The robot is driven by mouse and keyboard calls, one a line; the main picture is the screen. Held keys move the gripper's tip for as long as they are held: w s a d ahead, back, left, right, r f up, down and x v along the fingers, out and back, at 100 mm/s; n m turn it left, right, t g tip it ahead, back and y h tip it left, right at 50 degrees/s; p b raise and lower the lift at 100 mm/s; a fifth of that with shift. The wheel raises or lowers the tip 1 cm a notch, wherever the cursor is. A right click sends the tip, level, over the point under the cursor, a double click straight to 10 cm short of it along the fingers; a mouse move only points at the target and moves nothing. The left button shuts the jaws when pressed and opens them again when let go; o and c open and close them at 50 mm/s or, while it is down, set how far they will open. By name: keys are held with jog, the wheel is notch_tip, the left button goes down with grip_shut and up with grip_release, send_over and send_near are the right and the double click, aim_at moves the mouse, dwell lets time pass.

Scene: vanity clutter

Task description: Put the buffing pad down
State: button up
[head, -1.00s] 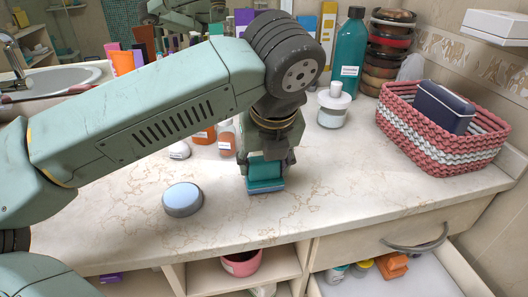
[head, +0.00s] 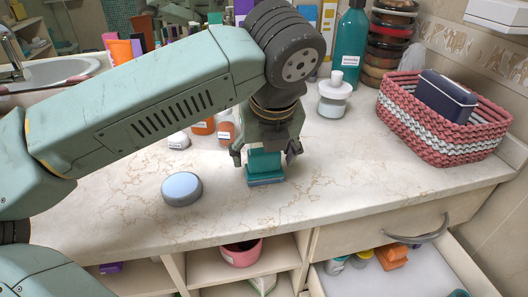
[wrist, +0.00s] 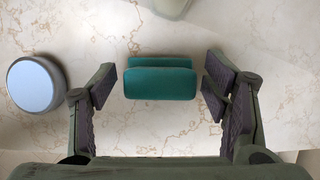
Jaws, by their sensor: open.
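The buffing pad (head: 265,168) is a teal block with a bluish base, resting on the marble counter. In the wrist view, the pad (wrist: 160,83) shows from above as a teal, ridged handle between the fingers. My gripper (head: 266,157) is open around it, with a finger on each side. In the wrist view, my gripper (wrist: 161,88) has a clear gap on both sides of the pad and touches neither end.
A round blue-topped grey puck (head: 182,188) lies left of the pad. Small labelled bottles (head: 226,132) and a white-lidded jar (head: 334,98) stand behind. A woven basket (head: 440,120) is at right. An open drawer (head: 400,275) juts out below. The front right counter is bare.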

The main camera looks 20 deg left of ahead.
jog(key=shift+r+p, duration=0.15)
jog(key=shift+p, duration=0.25)
jog(key=shift+r+p, duration=0.15)
jog(key=shift+p, duration=0.35)
jog(key=p+v, duration=0.4)
jog(key=v, duration=0.6)
jog(key=shift+s, duration=0.2)
jog(key=shift+d+r, duration=0.1)
